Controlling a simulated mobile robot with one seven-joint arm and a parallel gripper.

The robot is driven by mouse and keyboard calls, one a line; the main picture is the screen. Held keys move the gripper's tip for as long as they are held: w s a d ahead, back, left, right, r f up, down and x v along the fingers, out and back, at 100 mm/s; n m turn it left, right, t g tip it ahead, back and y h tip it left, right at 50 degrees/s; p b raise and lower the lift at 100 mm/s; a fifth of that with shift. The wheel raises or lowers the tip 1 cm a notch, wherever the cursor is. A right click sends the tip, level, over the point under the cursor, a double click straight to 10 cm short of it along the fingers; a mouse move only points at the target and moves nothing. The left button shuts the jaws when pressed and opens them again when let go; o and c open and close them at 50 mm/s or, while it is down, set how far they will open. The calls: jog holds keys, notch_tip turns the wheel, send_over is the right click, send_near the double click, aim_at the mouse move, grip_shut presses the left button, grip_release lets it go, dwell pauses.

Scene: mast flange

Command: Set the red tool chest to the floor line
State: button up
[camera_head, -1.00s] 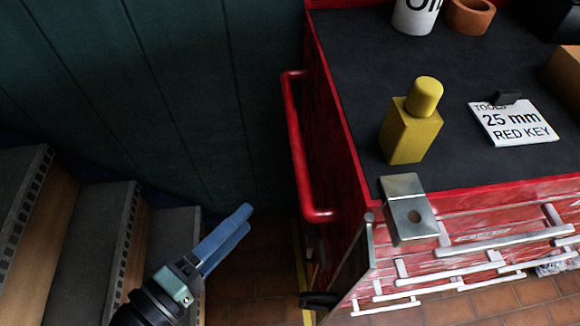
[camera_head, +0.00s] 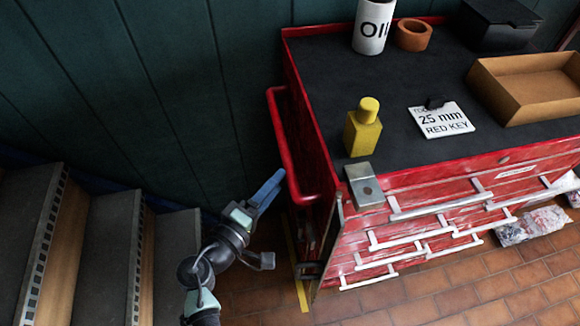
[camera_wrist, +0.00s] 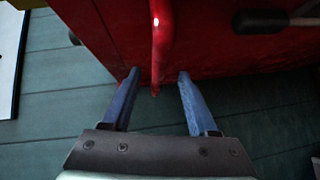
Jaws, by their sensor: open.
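The red tool chest (camera_head: 310,120) stands on the tiled floor at the right, with a black top and several drawers with pale handles on its front. A red side handle (camera_head: 288,150) runs along its left side. The yellow floor line (camera_head: 297,270) shows beside and below the chest's left side, partly hidden. My gripper (camera_head: 277,182) is at the near end of the side handle. In the wrist view my gripper (camera_wrist: 158,74) is open, and the end of the side handle (camera_wrist: 162,40) shows between its blue fingers. Contact cannot be told.
Stairs (camera_head: 95,240) stand close at the left and a dark panelled wall (camera_head: 150,90) is behind.

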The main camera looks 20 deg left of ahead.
aim_at(289, 170)
jog(key=x, duration=0.6)
jog(key=shift+c, duration=0.2)
grip_shut()
dwell(1.2)
